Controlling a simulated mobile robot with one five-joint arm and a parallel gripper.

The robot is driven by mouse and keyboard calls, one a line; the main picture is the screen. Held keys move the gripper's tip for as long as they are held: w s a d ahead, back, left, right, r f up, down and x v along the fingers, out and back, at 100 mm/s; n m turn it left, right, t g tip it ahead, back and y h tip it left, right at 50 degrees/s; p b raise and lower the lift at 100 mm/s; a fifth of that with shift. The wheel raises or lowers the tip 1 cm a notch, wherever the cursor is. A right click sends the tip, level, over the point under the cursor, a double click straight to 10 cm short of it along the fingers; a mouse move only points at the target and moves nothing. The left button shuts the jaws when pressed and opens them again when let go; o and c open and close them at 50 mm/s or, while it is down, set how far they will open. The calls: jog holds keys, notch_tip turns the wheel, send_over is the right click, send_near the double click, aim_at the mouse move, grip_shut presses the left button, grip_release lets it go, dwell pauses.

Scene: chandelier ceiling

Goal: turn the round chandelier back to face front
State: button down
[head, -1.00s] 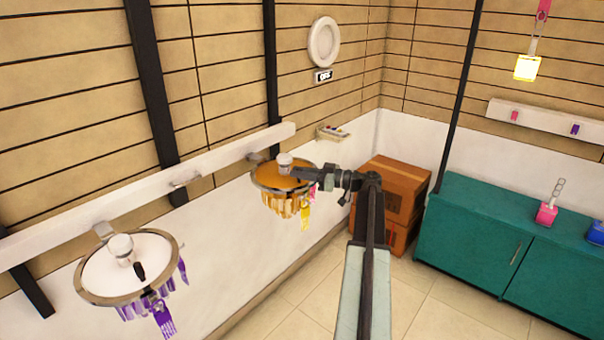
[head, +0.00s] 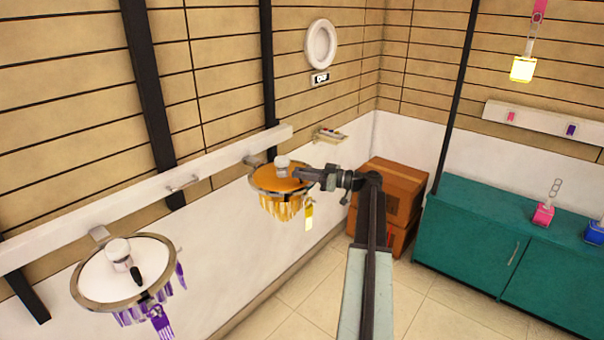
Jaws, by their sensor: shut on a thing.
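A round chandelier with an orange top (head: 267,181), a metal rim and orange hanging pieces hangs from the white wall rail at the centre. A pale knob stands on its top, and a yellow tag (head: 309,217) hangs at its right side. My gripper (head: 302,174) reaches it from the right and is shut on it near the right part of its top. The fingertips are small, and the exact part gripped cannot be told. A second round chandelier (head: 112,278), with a white top and purple hanging pieces, hangs at the lower left, away from my gripper.
The white rail (head: 130,200) runs along the left wall. Cardboard boxes (head: 398,185) stand in the corner behind my arm. A teal cabinet (head: 500,255) with small coloured items is at the right. A lit yellow lamp (head: 522,69) hangs above it. Tiled floor is clear.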

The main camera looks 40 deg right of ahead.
jog(key=shift+w, duration=0.1)
jog(key=c, duration=1.4)
grip_release()
jog(key=shift+w, duration=0.1)
jog(key=shift+o, duration=0.2)
jog(key=v, duration=0.8)
